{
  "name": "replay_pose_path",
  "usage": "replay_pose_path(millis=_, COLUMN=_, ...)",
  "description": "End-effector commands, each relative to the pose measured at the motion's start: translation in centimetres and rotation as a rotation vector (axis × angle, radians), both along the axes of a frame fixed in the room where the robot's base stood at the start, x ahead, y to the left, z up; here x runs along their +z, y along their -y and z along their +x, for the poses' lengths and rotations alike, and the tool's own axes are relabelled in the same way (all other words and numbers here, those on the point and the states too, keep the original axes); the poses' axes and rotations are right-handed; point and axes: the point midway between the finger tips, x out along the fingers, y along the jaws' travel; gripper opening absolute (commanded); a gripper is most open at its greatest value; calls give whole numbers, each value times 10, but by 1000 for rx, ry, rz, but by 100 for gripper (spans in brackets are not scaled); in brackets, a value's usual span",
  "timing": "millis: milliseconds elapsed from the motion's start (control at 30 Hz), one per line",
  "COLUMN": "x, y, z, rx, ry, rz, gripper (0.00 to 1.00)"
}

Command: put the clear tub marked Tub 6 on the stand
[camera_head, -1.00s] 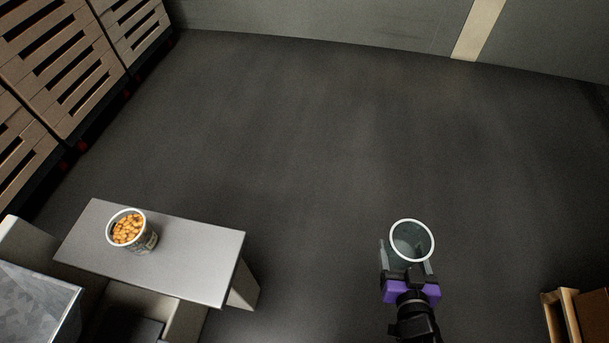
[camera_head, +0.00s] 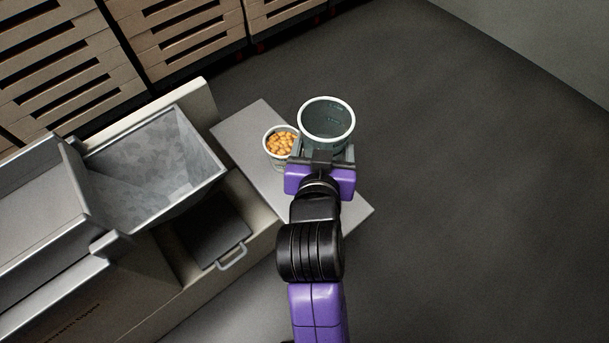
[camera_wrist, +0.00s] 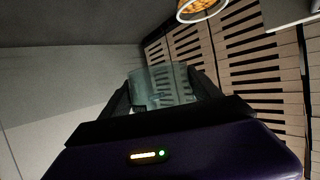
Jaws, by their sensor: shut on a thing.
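My gripper (camera_head: 322,158) is shut on an empty clear tub (camera_head: 326,139) with a white rim. In the head view the tub is held upright, over or just beyond the far right edge of the grey stand (camera_head: 345,209); its height above the stand is hard to tell. No label can be read on it. In the wrist view the clear tub (camera_wrist: 165,86) sits between the two dark fingers (camera_wrist: 163,95). A second tub (camera_head: 280,146), full of orange candy, stands on the stand just left of the held tub. Its lower part is partly hidden.
A metal hopper (camera_head: 155,165) stands left of the stand, with a dark tray with a handle (camera_head: 213,236) beside it. Slatted wooden crates (camera_head: 180,40) line the back left. The floor (camera_head: 460,180) to the right is clear.

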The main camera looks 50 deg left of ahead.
Motion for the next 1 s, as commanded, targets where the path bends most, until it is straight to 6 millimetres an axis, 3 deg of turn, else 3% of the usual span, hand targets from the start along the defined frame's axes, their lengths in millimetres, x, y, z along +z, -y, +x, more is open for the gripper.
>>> replay_pose_path(millis=167, x=-4, y=-12, z=-8, rx=31, ry=-2, rz=-3, gripper=11)
replay_pose_path(millis=700, x=-129, y=-12, z=-8, rx=30, ry=-2, rz=-4, gripper=11)
replay_pose_path(millis=1000, x=-154, y=-11, z=-7, rx=28, ry=-1, rz=-1, gripper=11)
